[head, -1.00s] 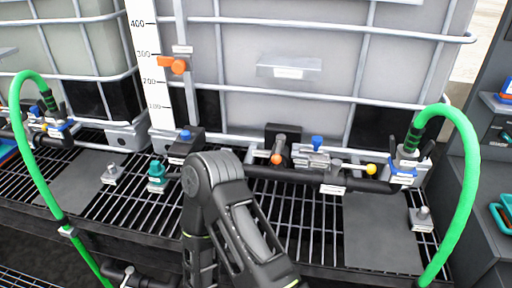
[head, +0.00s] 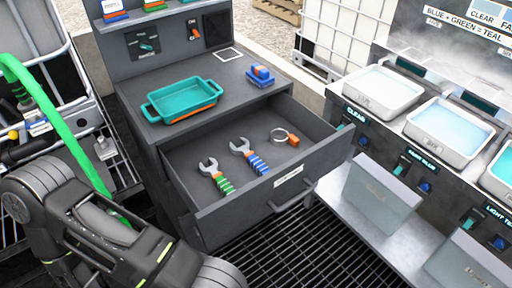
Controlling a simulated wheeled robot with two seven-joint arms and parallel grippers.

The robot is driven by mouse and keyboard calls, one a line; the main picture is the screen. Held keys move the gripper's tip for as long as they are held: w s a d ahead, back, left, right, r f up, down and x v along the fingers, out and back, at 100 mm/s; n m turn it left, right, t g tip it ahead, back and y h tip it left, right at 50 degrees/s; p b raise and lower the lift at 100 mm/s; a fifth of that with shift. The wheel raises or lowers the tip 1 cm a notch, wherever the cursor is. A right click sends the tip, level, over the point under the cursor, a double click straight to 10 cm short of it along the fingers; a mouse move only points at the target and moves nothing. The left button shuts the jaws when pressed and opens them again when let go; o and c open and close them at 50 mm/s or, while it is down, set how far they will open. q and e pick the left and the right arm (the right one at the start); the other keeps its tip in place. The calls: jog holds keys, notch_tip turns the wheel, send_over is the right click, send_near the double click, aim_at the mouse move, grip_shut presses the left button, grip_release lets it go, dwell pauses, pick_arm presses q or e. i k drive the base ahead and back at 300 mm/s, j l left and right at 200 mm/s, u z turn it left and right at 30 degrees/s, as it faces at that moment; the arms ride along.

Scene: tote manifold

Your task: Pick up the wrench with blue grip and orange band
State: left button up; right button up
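A wrench with a blue striped grip (head: 258,163) lies in the open drawer (head: 317,150) of a dark grey cabinet, its silver open jaw pointing to the back left. Dark links of my arm fill the lower left of the head view. Neither gripper shows, and nothing of mine is at the drawer.
A ring with an orange tag (head: 293,140) lies in the drawer, right of the wrenches. A teal tray (head: 184,101) and a blue-orange block (head: 260,76) are on the cabinet top. A bench with white basins (head: 383,92) stands right. A green hose (head: 48,108) rises at left.

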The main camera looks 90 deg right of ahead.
aim_at(254, 162)
jog(key=k+l+z, duration=0.15)
jog(key=k, duration=0.4)
jog(key=k+l+z, duration=0.15)
jog(key=k+l, duration=0.25)
jog(key=k, duration=0.15)
jog(key=k+l+z, duration=0.1)
jog(key=k+l, duration=0.25)
jog(key=k, duration=0.15)
